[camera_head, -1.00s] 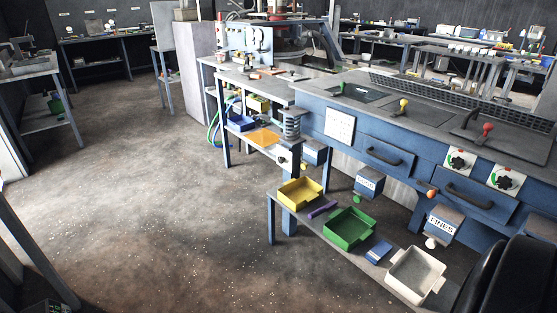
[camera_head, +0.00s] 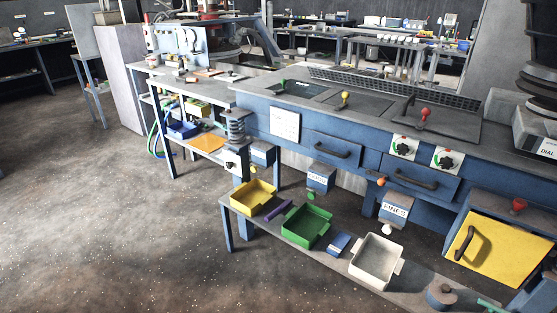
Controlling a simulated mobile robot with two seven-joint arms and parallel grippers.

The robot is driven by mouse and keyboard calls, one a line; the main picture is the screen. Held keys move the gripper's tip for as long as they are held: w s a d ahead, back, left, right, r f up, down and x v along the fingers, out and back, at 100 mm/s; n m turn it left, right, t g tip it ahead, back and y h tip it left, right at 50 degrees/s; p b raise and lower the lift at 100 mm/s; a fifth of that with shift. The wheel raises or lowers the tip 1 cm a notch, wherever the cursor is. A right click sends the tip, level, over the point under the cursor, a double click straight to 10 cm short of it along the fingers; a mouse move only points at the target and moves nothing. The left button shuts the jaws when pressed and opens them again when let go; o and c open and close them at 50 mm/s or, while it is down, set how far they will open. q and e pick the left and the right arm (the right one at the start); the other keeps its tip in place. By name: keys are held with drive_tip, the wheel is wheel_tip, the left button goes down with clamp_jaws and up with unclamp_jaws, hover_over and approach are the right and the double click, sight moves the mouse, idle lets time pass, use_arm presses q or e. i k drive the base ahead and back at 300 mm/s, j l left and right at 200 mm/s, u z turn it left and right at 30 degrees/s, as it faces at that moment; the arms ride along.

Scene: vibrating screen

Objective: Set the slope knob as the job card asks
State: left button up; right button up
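Two black knobs on white plates with coloured arcs sit on the blue front of the screen machine: a left knob (camera_head: 403,148) and a right knob (camera_head: 446,161). Neither of my grippers is in view.
A low shelf (camera_head: 335,262) in front of the machine holds a yellow bin (camera_head: 253,197), a green bin (camera_head: 306,226) and a white bin (camera_head: 376,260). A yellow door (camera_head: 495,252) with a dark handle is at the lower right. Open floor (camera_head: 100,220) lies at the left.

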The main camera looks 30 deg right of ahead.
sight(229, 165)
drive_tip(key=i+j+z, duration=0.35)
drive_tip(key=i+z, duration=0.15)
drive_tip(key=i, duration=0.2)
drive_tip(key=i+j+z, duration=0.5)
drive_tip(key=i+j, duration=0.1)
drive_tip(key=j, duration=0.05)
